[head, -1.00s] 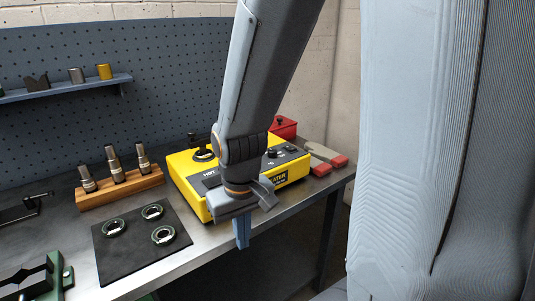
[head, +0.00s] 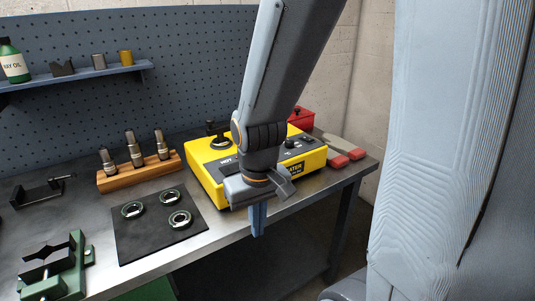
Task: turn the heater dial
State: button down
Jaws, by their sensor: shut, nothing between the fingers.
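The yellow heater box (head: 205,165) stands on the metal bench, partly hidden behind my arm. Its dark top panel carries small black knobs (head: 291,143) to the right of my arm; which of them is the dial I cannot tell. A black upright part (head: 218,138) stands at its back left. My gripper (head: 258,222) points down in front of the heater, at the bench's front edge. Its fingers are shut and empty, and it appears apart from the knobs.
A black mat (head: 140,245) with 3 ring parts lies left of the heater, near a wooden block (head: 117,184) holding tool holders. A green vise (head: 55,265) stands front left. A red box (head: 301,117) and red-and-grey blocks (head: 346,147) lie right. A shelf (head: 90,76) hangs behind.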

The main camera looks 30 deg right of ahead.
aim_at(289, 143)
jog(key=k, duration=0.5)
jog(key=z, duration=1.15)
jog(key=i, duration=0.65)
jog(key=u, duration=0.75)
